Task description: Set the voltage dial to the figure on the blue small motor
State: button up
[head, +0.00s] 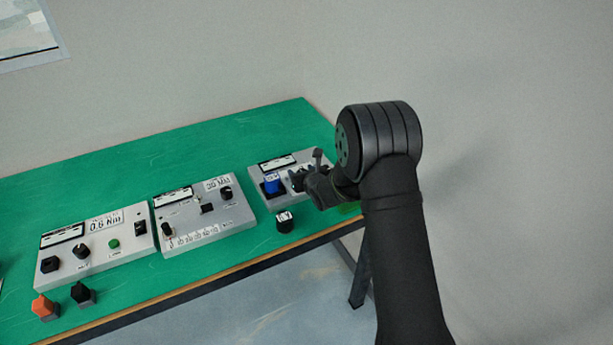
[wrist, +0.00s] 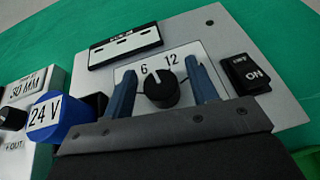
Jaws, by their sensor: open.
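The voltage dial (wrist: 161,92) is a black knob on a white scale plate in the wrist view. The figures 6 and 12 show above it; any figure farther right is hidden by a finger. Its pale pointer mark points up, near the gap between 6 and 12. My gripper (wrist: 160,68) is open, with one blue finger on each side of the knob; I cannot tell if they touch it. The blue small motor (wrist: 45,116) shows 24 V on its white face, left of the dial. In the head view the motor (head: 272,186) sits beside my gripper (head: 299,181), which hides the dial.
The dial's grey unit carries a display (wrist: 124,46) and an ON/OFF switch (wrist: 246,74). Two other grey units (head: 235,214) (head: 143,242) stand to the left. A black motor (head: 284,224), an orange block (head: 44,308) and a black block (head: 82,294) lie near the green table's front edge.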

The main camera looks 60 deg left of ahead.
jog(key=v, duration=1.7)
jog(key=shift+r, duration=0.1)
jog(key=w+a+n+g+h, duration=0.2)
jog(key=w+n+g, duration=0.5)
jog(key=w+g, duration=0.15)
jog(key=shift+t, duration=0.35)
jog(key=x, duration=1.6)
jog(key=shift+w+a, duration=0.15)
jog(key=shift+a, duration=0.25)
jog(key=c, duration=1)
